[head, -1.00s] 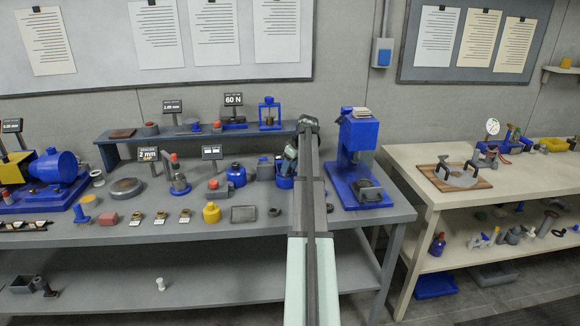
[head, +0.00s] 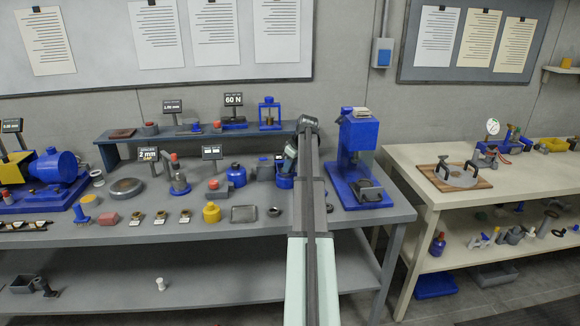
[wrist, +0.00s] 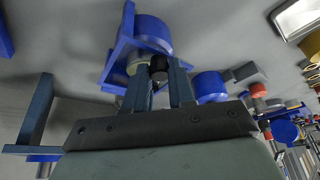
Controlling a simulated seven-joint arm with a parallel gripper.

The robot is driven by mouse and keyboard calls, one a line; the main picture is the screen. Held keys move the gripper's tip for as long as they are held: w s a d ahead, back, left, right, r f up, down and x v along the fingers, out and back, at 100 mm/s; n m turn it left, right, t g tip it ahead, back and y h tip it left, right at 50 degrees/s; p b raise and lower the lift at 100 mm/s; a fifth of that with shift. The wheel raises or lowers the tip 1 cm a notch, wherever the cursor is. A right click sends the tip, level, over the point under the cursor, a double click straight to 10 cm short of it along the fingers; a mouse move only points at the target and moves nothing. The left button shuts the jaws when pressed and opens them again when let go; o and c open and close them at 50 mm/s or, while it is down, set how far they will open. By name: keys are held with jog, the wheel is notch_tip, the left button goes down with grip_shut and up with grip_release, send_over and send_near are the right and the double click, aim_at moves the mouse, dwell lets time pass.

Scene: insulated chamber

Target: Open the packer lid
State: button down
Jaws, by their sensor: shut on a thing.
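The packer is probably the blue unit (head: 284,182) near the right end of the grey bench, just left of my forearm in the head view. In the wrist view, a blue body with a round drum and bracket (wrist: 152,35) lies just beyond my fingers. A pale round part (wrist: 136,66) shows beside a small black knob (wrist: 158,63). My gripper (wrist: 161,80) is shut on this knob, one finger on each side. I cannot tell whether the knob belongs to the lid, nor how far the lid is open. In the head view, my fingertips are hard to make out.
A tall blue press (head: 358,150) stands close to the right of my arm. A blue bottle (head: 236,175) and a yellow pot (head: 211,212) stand to the left. A raised shelf (head: 190,136) with a 60 N sign runs behind. A grey tray (head: 244,214) lies in front.

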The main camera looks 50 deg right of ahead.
jog(key=shift+w+d+r, duration=0.1)
jog(key=shift+d+r, duration=0.05)
jog(key=shift+r, duration=0.2)
dwell(0.3)
jog(key=shift+w+d+r, duration=0.25)
jog(key=shift+w+r, duration=0.05)
jog(key=shift+r, duration=0.3)
jog(key=shift+w+d+r, duration=0.25)
jog(key=shift+r, duration=0.35)
jog(key=shift+w+d+r, duration=0.4)
jog(key=shift+d+r, duration=0.05)
jog(key=shift+r, duration=0.15)
jog(key=shift+w+d+r, duration=0.4)
jog(key=shift+d+r, duration=0.05)
jog(key=shift+r, duration=0.1)
jog(key=w+d+r, duration=0.1)
jog(key=w+d, duration=0.4)
jog(key=d, duration=0.1)
jog(key=c, duration=1.7)
grip_release()
jog(key=shift+c, duration=0.2)
jog(key=shift+o, duration=0.8)
jog(key=shift+a+r, duration=0.15)
jog(key=shift+a, duration=0.1)
jog(key=o, duration=0.6)
jog(key=shift+w+a+r, duration=0.1)
jog(key=shift+w, duration=0.05)
